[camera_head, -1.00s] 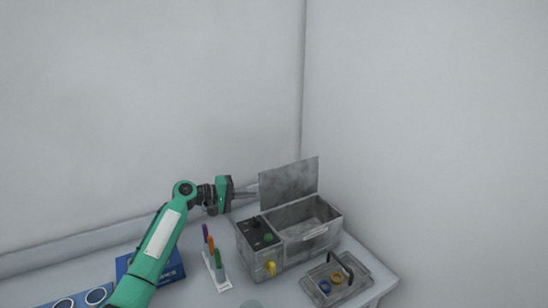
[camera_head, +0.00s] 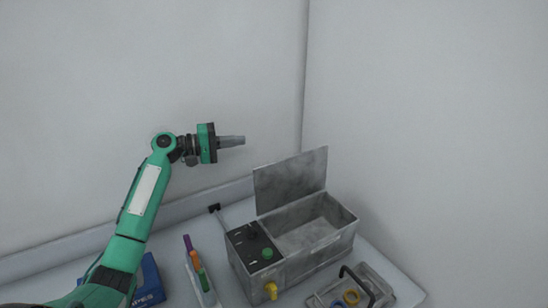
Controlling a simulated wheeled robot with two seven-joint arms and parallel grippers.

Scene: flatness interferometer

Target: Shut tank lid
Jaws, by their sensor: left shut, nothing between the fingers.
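The tank (camera_head: 322,250) is a grey metal box at the back right of the table, its basin open to view. Its lid (camera_head: 291,181), a flat grey plate, stands upright along the tank's back edge. My left gripper (camera_head: 241,141) is shut and empty. It is raised above and to the left of the lid, apart from it, with its fingers pointing right. My right gripper is not in view.
The tank's left end has a dark control panel (camera_head: 250,241) with a green knob (camera_head: 267,254) and a yellow tap (camera_head: 271,290) in front. A rack of coloured pens (camera_head: 197,267) and a blue box (camera_head: 151,281) stand left. A handled tray (camera_head: 378,284) is front right.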

